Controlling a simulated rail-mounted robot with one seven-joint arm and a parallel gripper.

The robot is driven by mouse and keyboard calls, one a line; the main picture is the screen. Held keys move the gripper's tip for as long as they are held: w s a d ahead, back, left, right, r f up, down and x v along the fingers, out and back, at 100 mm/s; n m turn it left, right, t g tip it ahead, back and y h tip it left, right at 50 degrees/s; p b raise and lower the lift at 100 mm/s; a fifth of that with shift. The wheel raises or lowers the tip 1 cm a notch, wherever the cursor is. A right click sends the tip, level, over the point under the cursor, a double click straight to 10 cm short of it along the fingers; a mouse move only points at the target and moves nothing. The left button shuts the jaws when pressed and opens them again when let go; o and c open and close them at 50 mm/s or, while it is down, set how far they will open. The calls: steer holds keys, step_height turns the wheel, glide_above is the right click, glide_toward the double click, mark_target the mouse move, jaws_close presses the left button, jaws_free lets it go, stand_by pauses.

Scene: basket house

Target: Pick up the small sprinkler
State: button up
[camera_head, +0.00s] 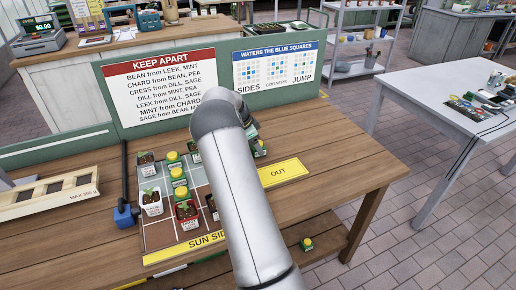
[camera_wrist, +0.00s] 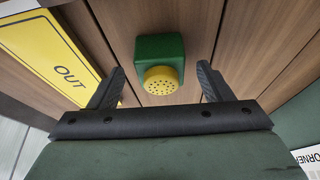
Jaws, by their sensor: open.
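The small sprinkler is a green block with a yellow, perforated round head (camera_wrist: 160,58), on the wooden table in the wrist view. My gripper (camera_wrist: 160,72) is open, with one finger to the left and one to the right of the sprinkler. Neither finger visibly touches it, and the jaws are empty. In the head view a small green and yellow piece (camera_head: 260,148), apparently this sprinkler, shows beside my arm, which hides most of my gripper and part of the board.
The yellow OUT strip (camera_head: 284,172) lies close by. The gridded board (camera_head: 165,232) holds potted seedlings and several similar green and yellow pieces (camera_head: 181,193). Another such piece (camera_head: 307,243) sits lower down. A green panel with signs (camera_head: 276,67) stands behind. The table's right end is clear.

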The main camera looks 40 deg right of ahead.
steer(key=x, duration=0.2)
steer(key=shift+d+f, duration=0.25)
steer(key=c, duration=1.1)
steer(key=shift+c, duration=0.2)
steer(key=shift+r, duration=0.15)
